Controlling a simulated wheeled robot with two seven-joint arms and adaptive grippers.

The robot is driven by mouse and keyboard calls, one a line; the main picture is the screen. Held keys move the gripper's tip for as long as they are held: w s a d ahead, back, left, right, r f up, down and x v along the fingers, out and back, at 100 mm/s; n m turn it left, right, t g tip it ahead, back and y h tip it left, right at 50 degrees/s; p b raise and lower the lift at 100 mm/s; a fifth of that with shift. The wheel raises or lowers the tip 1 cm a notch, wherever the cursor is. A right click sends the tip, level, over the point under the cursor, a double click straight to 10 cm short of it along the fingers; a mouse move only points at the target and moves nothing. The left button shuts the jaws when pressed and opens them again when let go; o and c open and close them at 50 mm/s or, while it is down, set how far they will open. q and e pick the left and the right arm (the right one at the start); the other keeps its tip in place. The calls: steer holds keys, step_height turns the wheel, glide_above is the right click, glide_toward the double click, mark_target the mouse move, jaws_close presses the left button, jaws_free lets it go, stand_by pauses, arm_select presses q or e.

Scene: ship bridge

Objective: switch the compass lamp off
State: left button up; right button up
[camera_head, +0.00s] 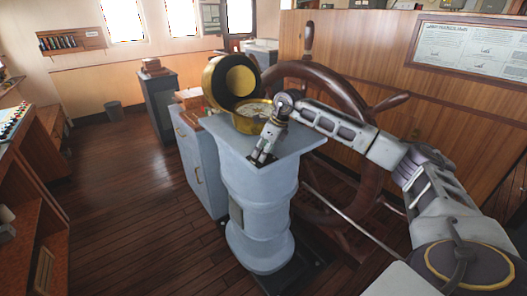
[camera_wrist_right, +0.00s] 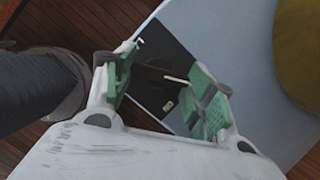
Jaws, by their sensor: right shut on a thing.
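The grey compass pedestal (camera_head: 255,195) stands in the middle of the head view. On it is the compass (camera_head: 254,110) in a brass bowl, its brass hood (camera_head: 215,78) tilted open. My right gripper (camera_head: 262,158) reaches down at the front edge of the pedestal top. In the right wrist view, my gripper (camera_wrist_right: 165,80) is over a dark switch plate (camera_wrist_right: 162,52) on the pale blue-grey top. A small light-coloured lever (camera_wrist_right: 177,80) lies between its fingers, and the gripper is shut on this switch. Whether the lamp is lit cannot be told. My left gripper is out of view.
A wooden steering wheel (camera_head: 345,85) stands right behind the pedestal. A grey cabinet (camera_head: 197,160) is close on its left. The wooden floor (camera_head: 125,200) at the left is clear. A brass-coloured round part (camera_wrist_right: 300,50) is near the gripper in the wrist view.

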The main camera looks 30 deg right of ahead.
steer(key=shift+n, duration=0.3)
stand_by(0.4)
steer(key=o, duration=1)
steer(key=shift+v, duration=6)
steer(key=shift+w+d, duration=0.1)
steer(key=shift+d, duration=0.05)
